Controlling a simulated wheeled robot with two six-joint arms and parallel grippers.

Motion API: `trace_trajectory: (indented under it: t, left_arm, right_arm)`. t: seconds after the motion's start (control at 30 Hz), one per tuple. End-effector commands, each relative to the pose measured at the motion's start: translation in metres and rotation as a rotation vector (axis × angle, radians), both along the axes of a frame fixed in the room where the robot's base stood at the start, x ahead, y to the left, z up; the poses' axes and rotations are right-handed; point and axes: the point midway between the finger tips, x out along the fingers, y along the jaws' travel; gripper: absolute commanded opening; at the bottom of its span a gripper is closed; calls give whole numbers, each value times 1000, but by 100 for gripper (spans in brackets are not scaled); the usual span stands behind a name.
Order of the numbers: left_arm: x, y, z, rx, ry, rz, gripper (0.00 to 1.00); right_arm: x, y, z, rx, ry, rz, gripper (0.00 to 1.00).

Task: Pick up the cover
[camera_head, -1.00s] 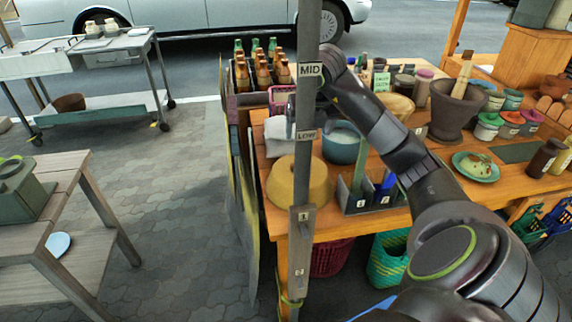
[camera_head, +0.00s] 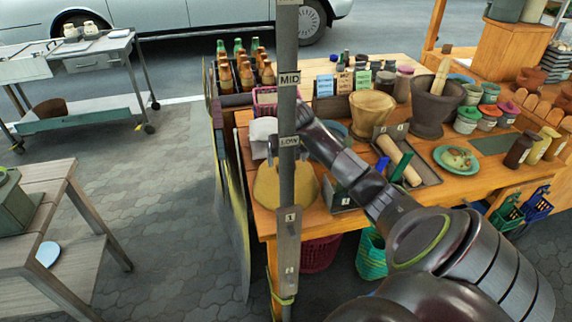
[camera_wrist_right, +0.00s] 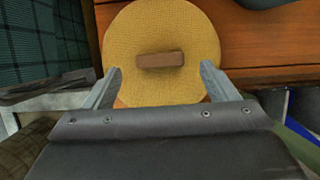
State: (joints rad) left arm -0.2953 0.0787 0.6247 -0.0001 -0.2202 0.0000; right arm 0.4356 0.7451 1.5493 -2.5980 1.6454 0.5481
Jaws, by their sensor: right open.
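The cover (camera_wrist_right: 165,25) is a round, tan-yellow woven lid with a brown wooden bar handle (camera_wrist_right: 160,60) across its top. In the head view the cover (camera_head: 266,188) sits on the near left corner of the wooden table, partly behind the grey post. My right gripper (camera_wrist_right: 161,82) is open and empty above the cover's near part, with one finger on each side and the handle ahead of the gap between the tips. In the head view my right arm reaches to just behind the post, which hides most of the gripper. My left gripper is not in view.
The grey post (camera_head: 287,120) with MID and LOW labels stands before the table corner. A grey tray (camera_head: 412,165) with a rolling pin lies to the right. A mortar (camera_head: 434,108), a tan bowl (camera_head: 371,110) and a bottle crate (camera_head: 238,100) stand farther back.

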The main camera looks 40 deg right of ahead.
Motion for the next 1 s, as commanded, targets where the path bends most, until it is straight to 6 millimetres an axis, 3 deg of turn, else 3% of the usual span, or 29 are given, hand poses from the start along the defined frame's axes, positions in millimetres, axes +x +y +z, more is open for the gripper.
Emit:
trace_trajectory:
  t: [0.23,0.57,1.0]
  left_arm:
    - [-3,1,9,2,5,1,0]
    - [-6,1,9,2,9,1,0]
    - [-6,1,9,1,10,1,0]
  right_arm:
    - [10,-6,-27,2,2,-2,80]
    - [12,-7,-32,0,0,0,79]
    - [12,-7,-31,0,0,-1,21]
